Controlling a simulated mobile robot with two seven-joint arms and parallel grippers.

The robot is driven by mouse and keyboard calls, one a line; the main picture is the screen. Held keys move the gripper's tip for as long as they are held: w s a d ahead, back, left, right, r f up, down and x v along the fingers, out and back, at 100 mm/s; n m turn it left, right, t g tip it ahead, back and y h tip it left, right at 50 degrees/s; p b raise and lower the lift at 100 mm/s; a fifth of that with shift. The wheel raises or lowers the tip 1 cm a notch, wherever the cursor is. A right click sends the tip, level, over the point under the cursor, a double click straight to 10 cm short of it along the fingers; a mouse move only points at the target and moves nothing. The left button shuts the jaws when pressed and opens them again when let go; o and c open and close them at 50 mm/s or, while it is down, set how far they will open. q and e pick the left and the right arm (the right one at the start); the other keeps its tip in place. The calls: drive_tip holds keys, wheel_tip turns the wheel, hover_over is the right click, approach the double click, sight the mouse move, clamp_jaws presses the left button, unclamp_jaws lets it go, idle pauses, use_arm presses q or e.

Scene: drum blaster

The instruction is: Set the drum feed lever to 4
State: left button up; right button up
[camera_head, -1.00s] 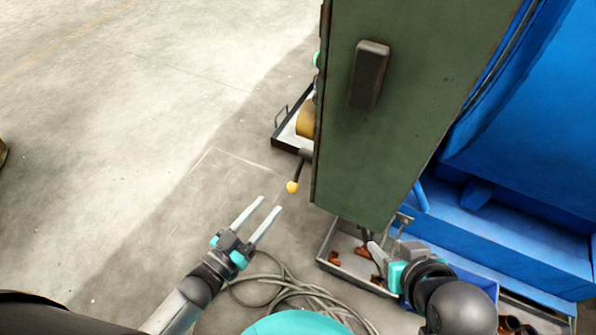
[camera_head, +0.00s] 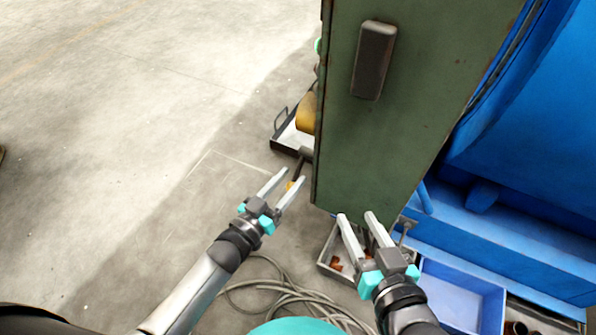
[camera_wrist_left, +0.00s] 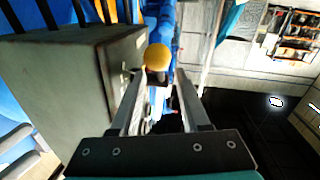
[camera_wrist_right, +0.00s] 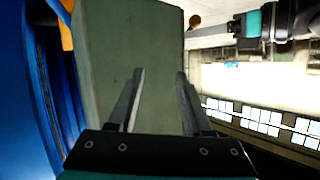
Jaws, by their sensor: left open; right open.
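The drum feed lever shows as a yellow ball knob (camera_head: 294,185) on a dark rod (camera_head: 300,168) beside the left edge of the green cabinet (camera_head: 360,150). My right gripper (camera_head: 356,218) is open and empty in front of the cabinet's lower edge. No scale or number for the lever is readable.
A blue machine (camera_head: 530,190) stands at the right. A grey tray (camera_head: 326,265) and a blue bin (camera_head: 465,290) lie below the cabinet. A cable (camera_head: 270,295) is coiled on the floor.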

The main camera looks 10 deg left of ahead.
sight(296, 174)
use_arm(q)
drive_tip(key=shift+b+x, duration=0.4)
drive_tip(key=shift+x, duration=0.65)
drive_tip(key=shift+b+x, duration=0.3)
drive_tip(key=shift+x, duration=0.5)
use_arm(e)
drive_tip(key=shift+s+a+r+m+t+y, duration=0.15)
drive_tip(key=shift+s+a+r+t+y, duration=0.25)
drive_tip(key=shift+t, duration=0.35)
drive_tip(key=shift+s+a+r+m+t+y, duration=0.1)
drive_tip(key=shift+a+r+m+t+y, duration=0.1)
drive_tip(key=shift+a+r+t, duration=0.4)
drive_tip(key=shift+d, duration=0.2)
use_arm(q)
clamp_jaws()
